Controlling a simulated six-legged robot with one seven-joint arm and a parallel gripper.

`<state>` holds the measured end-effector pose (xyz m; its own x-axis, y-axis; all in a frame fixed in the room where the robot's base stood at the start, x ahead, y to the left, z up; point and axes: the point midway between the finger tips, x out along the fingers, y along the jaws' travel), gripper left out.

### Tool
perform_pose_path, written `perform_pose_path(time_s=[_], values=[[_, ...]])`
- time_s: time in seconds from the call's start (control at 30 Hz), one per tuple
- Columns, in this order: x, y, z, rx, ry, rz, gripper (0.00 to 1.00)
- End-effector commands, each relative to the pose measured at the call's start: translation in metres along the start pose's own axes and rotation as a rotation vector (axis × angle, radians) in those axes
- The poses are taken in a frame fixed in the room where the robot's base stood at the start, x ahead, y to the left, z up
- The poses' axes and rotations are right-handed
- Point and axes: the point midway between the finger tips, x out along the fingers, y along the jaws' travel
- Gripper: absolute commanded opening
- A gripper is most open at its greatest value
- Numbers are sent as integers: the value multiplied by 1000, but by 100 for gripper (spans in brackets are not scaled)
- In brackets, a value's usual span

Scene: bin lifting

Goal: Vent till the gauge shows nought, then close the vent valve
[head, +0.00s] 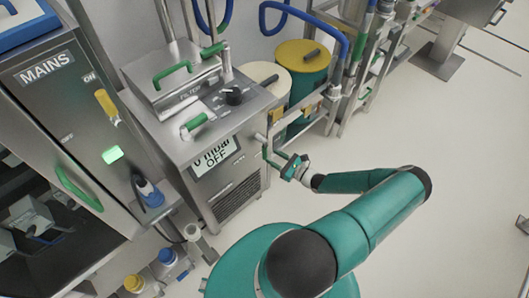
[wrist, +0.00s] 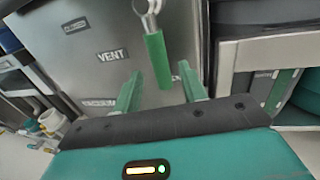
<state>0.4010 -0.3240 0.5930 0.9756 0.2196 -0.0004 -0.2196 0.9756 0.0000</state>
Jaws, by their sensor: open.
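The gauge is a display (head: 215,158) on the front of the steel unit (head: 237,125). It reads what looks like "0 mbar" with "OFF" below. In the wrist view the vent valve's green lever (wrist: 157,60) hangs from a metal stem beside the "VENT" label (wrist: 112,55), pointing down in the picture. My gripper (wrist: 160,88) is open, its two green fingers on either side of the lever's lower end. Whether either finger touches it I cannot tell. In the head view my gripper (head: 292,167) is at the unit's right side, where the lever is hard to make out.
A "MAINS" cabinet (head: 65,95) with a lit green button stands at the left. Yellow-lidded (head: 303,54) and cream-lidded (head: 265,78) drums stand in a rack behind my gripper. Several bottles sit low at the front left.

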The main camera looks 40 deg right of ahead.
Motion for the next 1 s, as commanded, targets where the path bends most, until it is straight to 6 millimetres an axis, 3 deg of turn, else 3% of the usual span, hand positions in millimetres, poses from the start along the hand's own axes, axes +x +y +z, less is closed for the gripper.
perform_pose_path(time_s=[0.1,0.3,0.63,0.67,0.87,1.0], values=[[25,1,0,1,-1,2,42],[50,0,0,0,0,3,42],[55,1,0,0,0,3,42],[55,1,0,0,0,3,40],[55,0,0,0,0,3,0],[55,0,0,-1,0,3,0]])
